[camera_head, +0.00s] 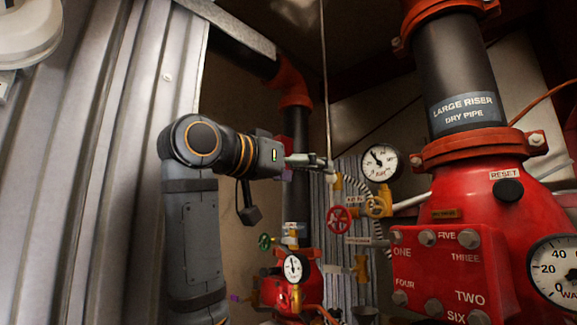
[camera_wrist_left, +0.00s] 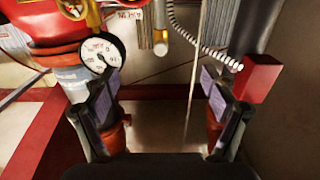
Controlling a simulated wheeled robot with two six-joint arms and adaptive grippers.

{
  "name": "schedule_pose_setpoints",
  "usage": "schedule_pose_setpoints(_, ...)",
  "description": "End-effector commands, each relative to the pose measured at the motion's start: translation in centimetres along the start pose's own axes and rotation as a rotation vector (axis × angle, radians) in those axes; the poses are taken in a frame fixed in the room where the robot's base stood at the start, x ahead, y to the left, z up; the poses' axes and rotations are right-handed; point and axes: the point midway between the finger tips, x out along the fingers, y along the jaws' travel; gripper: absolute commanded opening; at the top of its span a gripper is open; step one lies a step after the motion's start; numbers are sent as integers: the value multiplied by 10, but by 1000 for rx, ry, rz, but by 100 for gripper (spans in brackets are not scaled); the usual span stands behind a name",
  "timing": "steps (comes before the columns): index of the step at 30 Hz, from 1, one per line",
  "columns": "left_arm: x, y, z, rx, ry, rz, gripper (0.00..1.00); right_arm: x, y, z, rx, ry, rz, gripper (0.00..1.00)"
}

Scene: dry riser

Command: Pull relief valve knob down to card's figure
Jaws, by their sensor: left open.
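My left gripper (camera_head: 326,164) reaches in from the left, in front of the upper piping. In the left wrist view the two fingers (camera_wrist_left: 164,100) are spread, with nothing held between them. A brass fitting (camera_head: 338,184) stands just below the fingertips; a brass piece with a pale tip (camera_wrist_left: 161,46) shows beyond the fingers in the wrist view. I cannot tell for sure whether it is the relief valve knob. A white-faced gauge (camera_head: 380,163) is right of the gripper and also shows in the wrist view (camera_wrist_left: 101,53). No card with a readable figure shows.
A thin pale cord (camera_head: 325,70) hangs close to the fingertips. A red handwheel (camera_head: 339,219), a coiled hose (camera_head: 372,182) and a smaller gauge (camera_head: 294,268) lie below. The big red valve body (camera_head: 470,235) fills the right. Corrugated metal wall (camera_head: 85,150) stands at left.

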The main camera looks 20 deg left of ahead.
Motion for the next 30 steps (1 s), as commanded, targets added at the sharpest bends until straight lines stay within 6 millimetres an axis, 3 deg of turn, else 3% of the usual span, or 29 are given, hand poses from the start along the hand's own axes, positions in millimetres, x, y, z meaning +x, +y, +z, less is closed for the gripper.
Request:
schedule_pose_setpoints(9, 41, 0, -3, -3, -2, 1, 85, -21, 10, -1, -4, -2, 10, 85)
schedule_pose_setpoints(13, 59, 1, -3, -4, -2, 3, 85, -28, 6, -1, -2, -2, 4, 85)
schedule_pose_setpoints(18, 79, 1, 0, -3, 0, 3, 85, -24, -6, -1, 4, -2, -9, 85)
schedule_pose_setpoints(30, 96, 0, 0, -2, 1, 1, 85, -24, 0, -1, 1, -2, -3, 85)
